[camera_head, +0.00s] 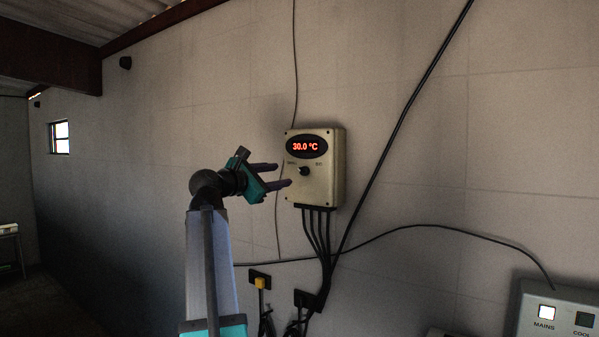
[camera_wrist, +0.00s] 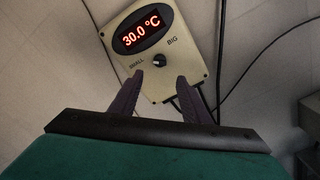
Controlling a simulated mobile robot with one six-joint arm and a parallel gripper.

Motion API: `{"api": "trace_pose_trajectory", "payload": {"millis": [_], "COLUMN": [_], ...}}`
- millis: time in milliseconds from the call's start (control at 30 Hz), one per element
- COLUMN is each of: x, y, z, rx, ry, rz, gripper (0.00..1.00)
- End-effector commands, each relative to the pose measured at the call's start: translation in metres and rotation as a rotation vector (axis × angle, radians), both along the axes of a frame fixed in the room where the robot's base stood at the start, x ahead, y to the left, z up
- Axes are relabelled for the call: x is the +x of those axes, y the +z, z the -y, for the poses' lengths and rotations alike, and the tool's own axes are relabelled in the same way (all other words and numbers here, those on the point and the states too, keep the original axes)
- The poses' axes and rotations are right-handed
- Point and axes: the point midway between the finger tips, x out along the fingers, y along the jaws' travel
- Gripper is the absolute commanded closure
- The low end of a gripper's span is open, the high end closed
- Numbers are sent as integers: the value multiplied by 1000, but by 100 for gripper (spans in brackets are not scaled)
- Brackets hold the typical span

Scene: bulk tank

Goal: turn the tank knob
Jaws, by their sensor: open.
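The tank knob (camera_head: 304,171) is a small black dial on a beige control box (camera_head: 325,185) fixed to the wall. Above it a red display (camera_head: 306,146) reads 30.0 °C. In the wrist view the knob (camera_wrist: 158,60) has a light pointer mark and sits between the labels SMALL and BIG. My gripper (camera_head: 282,175) is open and empty, its two dark fingers pointing at the box from the left. In the wrist view the fingertips of my gripper (camera_wrist: 160,80) appear just below the knob, spread to either side, and apart from it.
Black cables (camera_head: 318,232) run from the box's underside down to wall sockets. A thick cable (camera_head: 385,150) slants up to the right. A yellow plug (camera_head: 260,283) is below. A grey panel marked MAINS (camera_head: 535,312) is at the lower right.

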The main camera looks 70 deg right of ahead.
Motion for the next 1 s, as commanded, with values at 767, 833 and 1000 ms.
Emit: {"api": "trace_pose_trajectory", "payload": {"millis": [767,833,1000], "x": [-27,-28,-30], "y": [2,2,1], "z": [102,106,110], "rx": [0,0,-1], "ry": [-1,-1,-1], "rz": [-1,0,1], "gripper": [57,57,57]}}
